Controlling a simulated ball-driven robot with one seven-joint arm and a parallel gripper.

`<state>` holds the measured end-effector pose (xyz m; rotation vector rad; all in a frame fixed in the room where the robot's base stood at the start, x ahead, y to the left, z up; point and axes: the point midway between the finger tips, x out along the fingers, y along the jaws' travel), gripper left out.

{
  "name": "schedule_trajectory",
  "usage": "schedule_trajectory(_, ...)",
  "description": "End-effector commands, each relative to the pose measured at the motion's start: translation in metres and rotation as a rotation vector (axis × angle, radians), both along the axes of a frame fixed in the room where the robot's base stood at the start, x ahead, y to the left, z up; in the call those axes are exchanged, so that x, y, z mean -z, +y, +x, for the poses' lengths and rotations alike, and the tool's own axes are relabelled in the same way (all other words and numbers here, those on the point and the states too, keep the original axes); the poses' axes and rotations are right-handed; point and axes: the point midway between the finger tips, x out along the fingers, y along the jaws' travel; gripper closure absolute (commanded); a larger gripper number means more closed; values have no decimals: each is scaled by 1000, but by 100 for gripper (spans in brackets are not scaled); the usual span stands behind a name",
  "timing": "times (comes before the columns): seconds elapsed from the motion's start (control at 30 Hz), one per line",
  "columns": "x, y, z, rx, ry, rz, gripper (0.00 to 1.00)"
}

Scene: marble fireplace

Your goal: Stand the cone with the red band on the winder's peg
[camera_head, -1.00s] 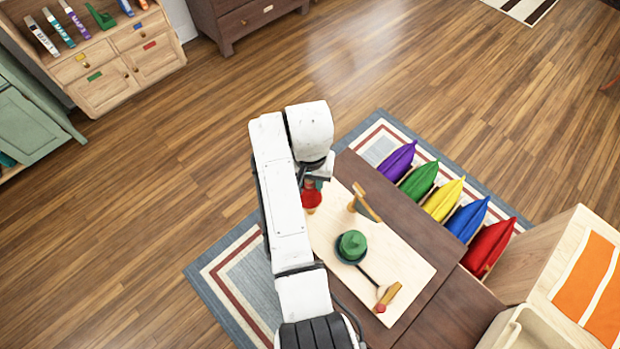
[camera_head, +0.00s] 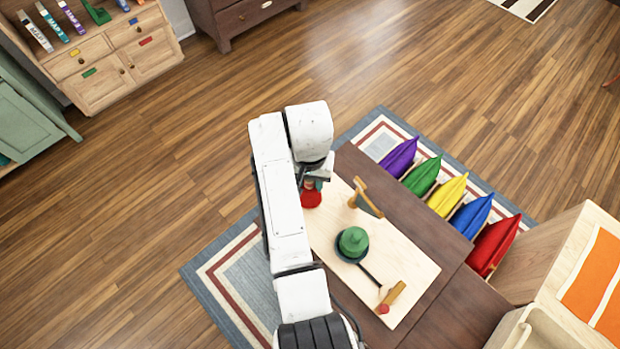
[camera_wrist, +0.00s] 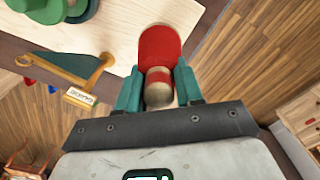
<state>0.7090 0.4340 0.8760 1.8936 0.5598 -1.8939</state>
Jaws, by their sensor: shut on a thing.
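A wooden cone with a red band (camera_wrist: 158,88) is between the teal fingers of my gripper (camera_wrist: 159,90) in the wrist view. My gripper is shut on it near its narrow end, and a wide red part (camera_wrist: 160,45) shows beyond. In the head view the red part (camera_head: 311,199) hangs below my gripper (camera_head: 313,182), over or at the board's left edge; I cannot tell whether it touches. The winder's dark round base (camera_head: 341,255) holds a stepped green piece (camera_head: 353,240) on the pale board (camera_head: 415,268). I cannot make out a bare peg.
A wooden upright with a dark slanted piece (camera_head: 366,200) stands on the board right of the held cone. A wooden block with a red knob (camera_head: 391,296) is at the near end. Coloured cushions (camera_head: 445,195) line the table's right side. Open floor lies left.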

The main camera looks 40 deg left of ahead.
Motion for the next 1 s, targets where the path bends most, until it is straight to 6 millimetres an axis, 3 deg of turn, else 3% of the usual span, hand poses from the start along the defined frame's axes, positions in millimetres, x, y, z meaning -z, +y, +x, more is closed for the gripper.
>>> schedule_trajectory(0.7,40,0,0,0,-1,1,100)
schedule_trajectory(1.0,45,0,0,0,-1,1,100)
